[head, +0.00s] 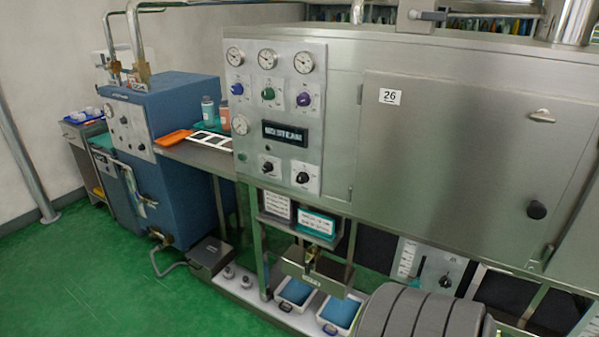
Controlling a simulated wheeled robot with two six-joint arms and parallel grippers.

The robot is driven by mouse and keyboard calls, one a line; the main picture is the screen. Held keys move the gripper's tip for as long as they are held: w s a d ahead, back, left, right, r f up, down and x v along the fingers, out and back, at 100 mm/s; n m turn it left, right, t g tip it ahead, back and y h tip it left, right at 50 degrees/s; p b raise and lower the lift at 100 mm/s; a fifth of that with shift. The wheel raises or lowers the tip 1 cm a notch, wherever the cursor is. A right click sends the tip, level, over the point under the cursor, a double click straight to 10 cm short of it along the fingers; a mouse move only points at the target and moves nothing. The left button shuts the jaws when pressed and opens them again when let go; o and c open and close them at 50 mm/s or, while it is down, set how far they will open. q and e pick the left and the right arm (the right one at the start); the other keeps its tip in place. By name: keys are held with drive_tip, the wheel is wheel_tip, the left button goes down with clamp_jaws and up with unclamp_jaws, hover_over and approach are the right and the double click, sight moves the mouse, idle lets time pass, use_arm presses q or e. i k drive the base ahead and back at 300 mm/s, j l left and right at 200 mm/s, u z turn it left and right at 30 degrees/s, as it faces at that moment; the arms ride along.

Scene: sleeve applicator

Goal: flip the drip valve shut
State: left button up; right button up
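A small brass-coloured fitting (313,252), which looks like a valve, sits under the steel cabinet, above two blue-lined trays. Its lever cannot be made out clearly, so I cannot tell if it is open or shut. Neither of my grippers shows in the head view.
The steel cabinet (450,170) with gauges and knobs fills the right. The blue machine (185,125) stands left of it. White trays with blue inside (296,291) sit on the low shelf. A grey ribbed shape fills the bottom right. Green floor (100,270) is clear at left.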

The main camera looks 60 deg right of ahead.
sight(308, 261)
drive_tip(key=z, duration=1.35)
